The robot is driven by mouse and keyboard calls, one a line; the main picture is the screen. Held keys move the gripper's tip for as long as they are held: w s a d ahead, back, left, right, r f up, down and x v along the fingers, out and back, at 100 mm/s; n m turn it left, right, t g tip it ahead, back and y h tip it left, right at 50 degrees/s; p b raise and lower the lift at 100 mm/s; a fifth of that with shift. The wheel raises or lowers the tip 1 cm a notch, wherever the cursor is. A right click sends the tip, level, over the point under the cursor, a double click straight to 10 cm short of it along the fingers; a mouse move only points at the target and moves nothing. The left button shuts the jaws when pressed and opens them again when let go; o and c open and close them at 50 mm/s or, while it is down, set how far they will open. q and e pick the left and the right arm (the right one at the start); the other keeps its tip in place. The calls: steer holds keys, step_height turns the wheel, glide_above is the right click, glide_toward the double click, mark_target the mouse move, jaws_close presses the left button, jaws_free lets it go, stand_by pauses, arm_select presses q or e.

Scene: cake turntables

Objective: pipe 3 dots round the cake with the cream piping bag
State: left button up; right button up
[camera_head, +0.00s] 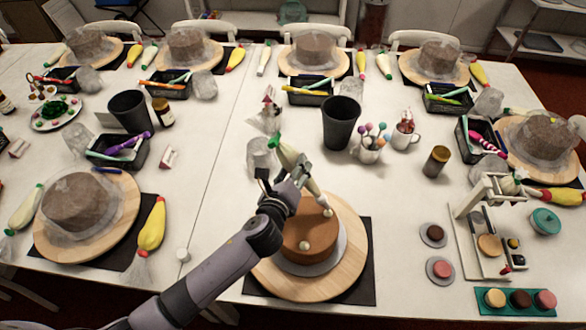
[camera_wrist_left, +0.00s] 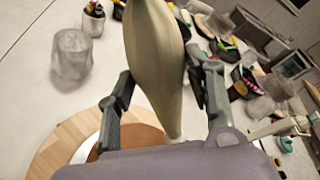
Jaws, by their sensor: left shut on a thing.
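The brown cake (camera_head: 308,243) sits on a grey board on the round wooden turntable (camera_head: 345,284). My left gripper (camera_head: 298,182) is shut on the cream piping bag (camera_head: 287,155), which has a green top and a pale body. The bag is tilted, with its nozzle down at the right part of the cake's top. One cream dot (camera_head: 304,246) lies on the front of the top. Another (camera_head: 328,212) shows at the right, by the nozzle tip. In the left wrist view the bag (camera_wrist_left: 155,50) hangs between the fingers. My arm hides the cake's left side.
A dark cup (camera_head: 341,124), a clear cup (camera_head: 262,155) and a mug of coloured sticks (camera_head: 368,146) stand behind the turntable. A small press stand (camera_head: 484,225) and a teal tray (camera_head: 516,311) are at right. Other wrapped cakes on turntables line the tables.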

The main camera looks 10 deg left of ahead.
mark_target(296, 153)
arm_select(q)
steer(key=shift+r, duration=0.7)
steer(key=shift+r, duration=1.5)
